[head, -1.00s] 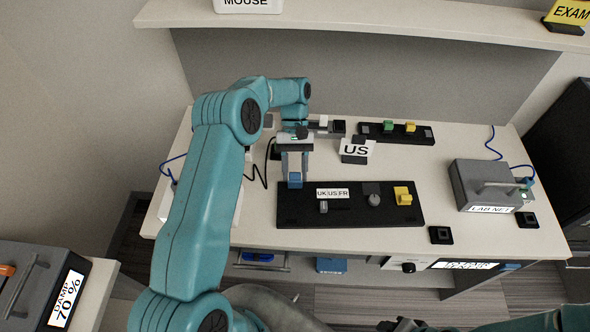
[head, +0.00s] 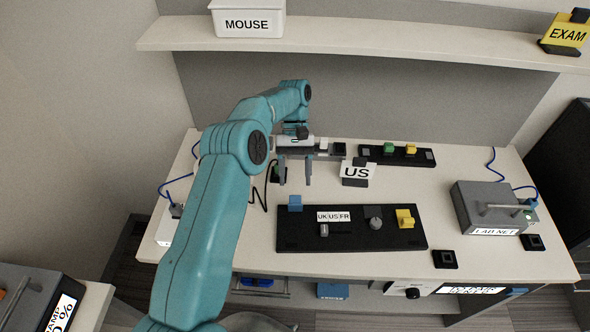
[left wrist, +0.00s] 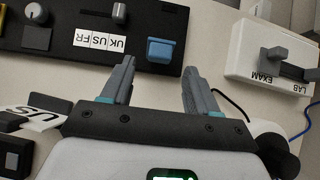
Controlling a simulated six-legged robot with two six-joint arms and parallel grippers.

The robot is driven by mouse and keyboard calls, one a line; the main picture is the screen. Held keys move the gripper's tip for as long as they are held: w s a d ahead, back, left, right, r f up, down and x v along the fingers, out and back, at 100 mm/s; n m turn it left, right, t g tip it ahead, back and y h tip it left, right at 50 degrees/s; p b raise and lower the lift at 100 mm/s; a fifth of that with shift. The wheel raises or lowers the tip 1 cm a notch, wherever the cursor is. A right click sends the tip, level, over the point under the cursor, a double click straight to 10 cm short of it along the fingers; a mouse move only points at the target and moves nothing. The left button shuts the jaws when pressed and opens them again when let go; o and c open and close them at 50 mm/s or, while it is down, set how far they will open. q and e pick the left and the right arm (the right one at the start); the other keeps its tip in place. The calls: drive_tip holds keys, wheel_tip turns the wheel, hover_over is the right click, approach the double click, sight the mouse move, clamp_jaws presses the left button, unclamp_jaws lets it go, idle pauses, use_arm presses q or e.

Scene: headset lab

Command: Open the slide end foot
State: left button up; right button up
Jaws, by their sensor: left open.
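My left gripper (head: 295,180) is open and empty, its fingers pointing down behind the black control board (head: 350,240). In the left wrist view its two fingertips (left wrist: 160,66) are spread apart, pointing toward a blue block (left wrist: 160,50) at the board's edge. In the head view the blue block (head: 295,203) stands at the board's back left corner, clear of the fingers. The board carries a slider (head: 324,230) by a UK US FR label, a grey knob (head: 375,224) and a yellow switch (head: 405,218). I cannot tell which part is the slide end foot. My right gripper is out of view.
A US sign (head: 355,173) stands to the right of my left gripper. A LAB NET box (head: 490,207) stands at the right. The left wrist view shows a white LAB EXAM switch box (left wrist: 255,75).

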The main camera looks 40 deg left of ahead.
use_arm(q)
drive_tip(key=shift+v, duration=1.25)
drive_tip(key=shift+s+d, duration=0.1)
